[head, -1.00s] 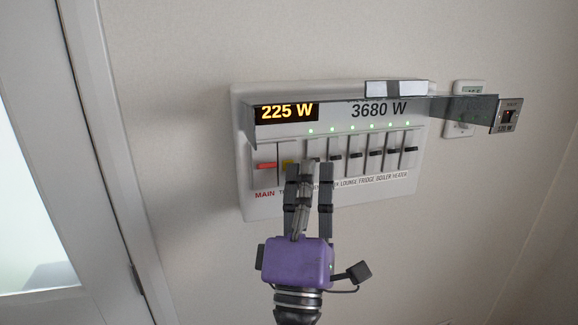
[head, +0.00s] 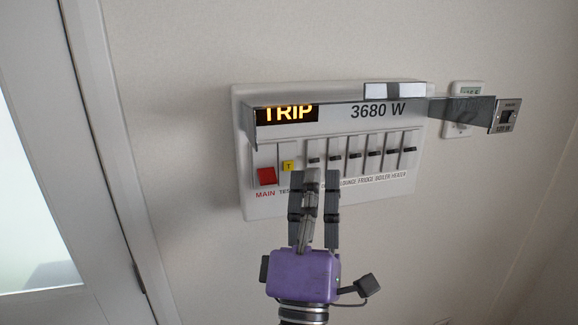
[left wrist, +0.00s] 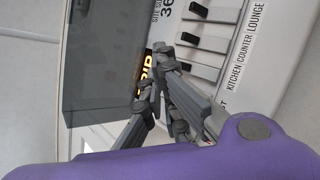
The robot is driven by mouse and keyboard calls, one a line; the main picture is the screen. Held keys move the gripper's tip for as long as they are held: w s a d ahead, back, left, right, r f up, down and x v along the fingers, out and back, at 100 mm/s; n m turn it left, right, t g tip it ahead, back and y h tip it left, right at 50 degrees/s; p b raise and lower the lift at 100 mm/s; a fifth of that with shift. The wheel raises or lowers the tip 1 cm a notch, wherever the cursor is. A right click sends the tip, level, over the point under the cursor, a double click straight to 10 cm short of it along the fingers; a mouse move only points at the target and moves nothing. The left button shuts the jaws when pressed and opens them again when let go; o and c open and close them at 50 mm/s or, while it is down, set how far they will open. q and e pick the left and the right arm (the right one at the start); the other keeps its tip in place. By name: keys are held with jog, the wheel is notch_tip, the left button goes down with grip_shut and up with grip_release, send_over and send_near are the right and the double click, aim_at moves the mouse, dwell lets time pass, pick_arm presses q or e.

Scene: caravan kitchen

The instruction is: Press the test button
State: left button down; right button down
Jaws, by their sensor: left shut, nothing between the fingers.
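The yellow test button (head: 288,166), marked T, shows on the white breaker panel (head: 246,196), just right of the red main switch (head: 266,176). The panel's display (head: 285,113) reads TRIP. My left gripper (head: 317,174) is shut and empty, with its fingertips below and right of the button, apart from it in the picture. In the left wrist view the fingers (left wrist: 158,68) are close to the panel face (left wrist: 265,60) and cover part of it. The test button cannot be made out there. My right gripper is not in view.
A row of breaker switches (head: 366,155) runs right of the button. A clear cover (head: 380,114) juts out above the switches. A door frame (head: 100,150) is at left; wall below is clear.

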pick_arm(q)
jog(key=s, duration=0.2)
jog(key=s+d, duration=0.1)
jog(key=s, duration=0.1)
jog(key=shift+s+d, duration=0.2)
jog(key=shift+s, duration=0.05)
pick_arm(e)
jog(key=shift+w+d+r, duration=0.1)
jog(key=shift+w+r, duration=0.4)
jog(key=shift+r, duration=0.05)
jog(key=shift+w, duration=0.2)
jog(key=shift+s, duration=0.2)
